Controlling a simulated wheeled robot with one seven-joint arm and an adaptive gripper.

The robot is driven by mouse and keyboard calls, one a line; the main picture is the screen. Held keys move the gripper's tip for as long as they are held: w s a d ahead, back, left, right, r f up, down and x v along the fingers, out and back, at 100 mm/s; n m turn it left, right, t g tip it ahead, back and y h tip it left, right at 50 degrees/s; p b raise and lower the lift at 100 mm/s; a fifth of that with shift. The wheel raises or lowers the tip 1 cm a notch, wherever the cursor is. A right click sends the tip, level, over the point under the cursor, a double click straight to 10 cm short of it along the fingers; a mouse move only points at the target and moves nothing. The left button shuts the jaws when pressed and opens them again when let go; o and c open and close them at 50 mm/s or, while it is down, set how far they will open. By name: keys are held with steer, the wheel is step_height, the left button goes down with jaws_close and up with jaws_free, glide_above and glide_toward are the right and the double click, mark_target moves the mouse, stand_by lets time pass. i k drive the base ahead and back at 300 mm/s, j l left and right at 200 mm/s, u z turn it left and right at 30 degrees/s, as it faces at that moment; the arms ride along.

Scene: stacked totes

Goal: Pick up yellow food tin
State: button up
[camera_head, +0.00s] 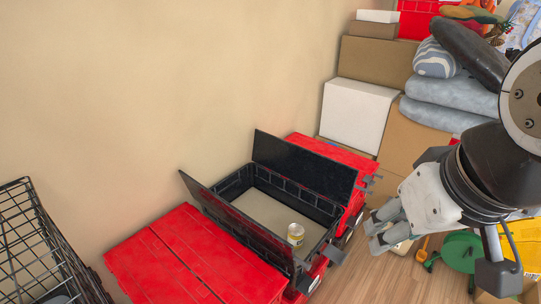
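The food tin (296,234) is a small can with a pale top and a white and yellow side. It stands upright inside an open black tote (236,187), near the tote's front right corner. The tote's two lid flaps are raised. My gripper (372,234) is to the right of the tote and the tin, apart from both. Its two grey fingers point left with a gap between them, and nothing shows in them.
Red totes (190,262) stand on both sides of the black tote. A wire basket (38,245) is at the left edge. Cardboard boxes (376,62) and grey cushions (450,97) are piled at the back right. A green object (461,251) lies on the wooden floor (365,280).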

mark_target(296, 232)
steer(key=l+u, duration=0.1)
steer(key=u, duration=0.5)
steer(key=i+l+u, duration=0.1)
steer(key=l+u, duration=0.3)
steer(key=l, duration=0.15)
steer(key=l+u, duration=0.35)
steer(key=l, duration=0.25)
steer(key=l+u, duration=0.1)
steer(key=l, duration=0.95)
